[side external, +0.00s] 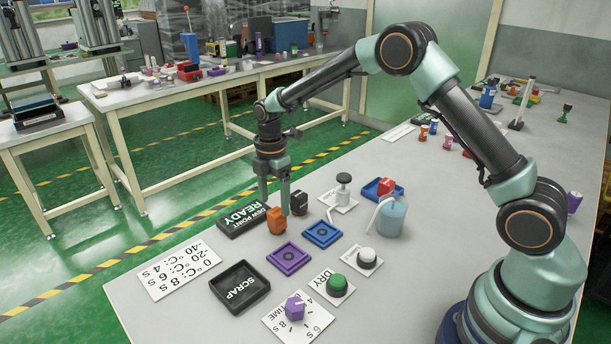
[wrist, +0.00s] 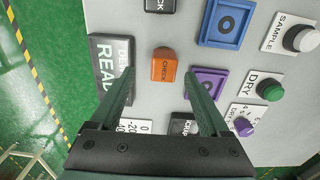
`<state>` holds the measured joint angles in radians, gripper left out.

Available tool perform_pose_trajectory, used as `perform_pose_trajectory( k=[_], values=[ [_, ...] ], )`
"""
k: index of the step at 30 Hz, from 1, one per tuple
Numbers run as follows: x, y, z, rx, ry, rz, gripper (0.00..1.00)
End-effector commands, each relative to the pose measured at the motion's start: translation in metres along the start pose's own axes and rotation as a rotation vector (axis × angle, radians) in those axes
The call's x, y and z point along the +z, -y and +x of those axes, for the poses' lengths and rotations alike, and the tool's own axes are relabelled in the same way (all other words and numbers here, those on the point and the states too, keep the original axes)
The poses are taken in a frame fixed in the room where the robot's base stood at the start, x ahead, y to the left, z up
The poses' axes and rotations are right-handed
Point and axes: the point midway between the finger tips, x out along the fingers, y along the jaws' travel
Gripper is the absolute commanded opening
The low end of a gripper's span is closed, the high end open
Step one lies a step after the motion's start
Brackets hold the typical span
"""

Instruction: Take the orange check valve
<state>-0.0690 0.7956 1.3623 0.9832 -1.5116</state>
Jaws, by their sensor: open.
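The orange check valve (side external: 277,222) stands on the grey bench in the side external view. In the wrist view the two fingertips of my gripper (wrist: 160,73) lie either side of the valve's near end. I cannot tell whether a finger touches it.
A black READY panel (side external: 243,214) stands close on the left. A purple tray (side external: 289,258) and a blue tray (side external: 322,235) lie close by. A black SCRAP tray (side external: 239,287), a green DRY button (side external: 337,285) and a purple knob (side external: 295,308) are nearer the front. A blue-grey bottle (side external: 391,217) stands right.

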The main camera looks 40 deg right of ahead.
Motion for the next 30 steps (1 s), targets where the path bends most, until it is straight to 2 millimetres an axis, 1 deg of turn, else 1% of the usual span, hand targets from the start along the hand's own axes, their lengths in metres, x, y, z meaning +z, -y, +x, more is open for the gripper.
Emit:
perform_pose_trajectory(
  k=[6,9,12,19,20,21,23,24,25,26,30],
  values=[
    [0.0,0.007,0.031,-0.004,0.0,0.001,0.8],
    [0.0,0.006,0.043,-0.003,0.0,0.001,0.8],
    [0.0,0.006,0.048,-0.001,0.0,0.001,0.8],
    [0.0,0.005,0.049,0.0,0.0,0.001,0.8],
    [0.0,0.005,0.049,0.0,0.0,0.001,0.69],
    [0.0,0.005,0.049,0.0,0.0,0.001,0.53],
    [0.0,0.005,0.049,0.0,0.0,0.001,0.3],
    [0.0,0.005,0.049,0.0,0.0,0.001,0.15],
    [0.0,0.005,0.049,0.0,0.0,0.001,0.04],
    [0.0,0.005,0.048,0.0,0.0,0.001,0.0],
    [0.0,0.005,0.048,0.0,0.0,0.001,0.0]
  ],
)
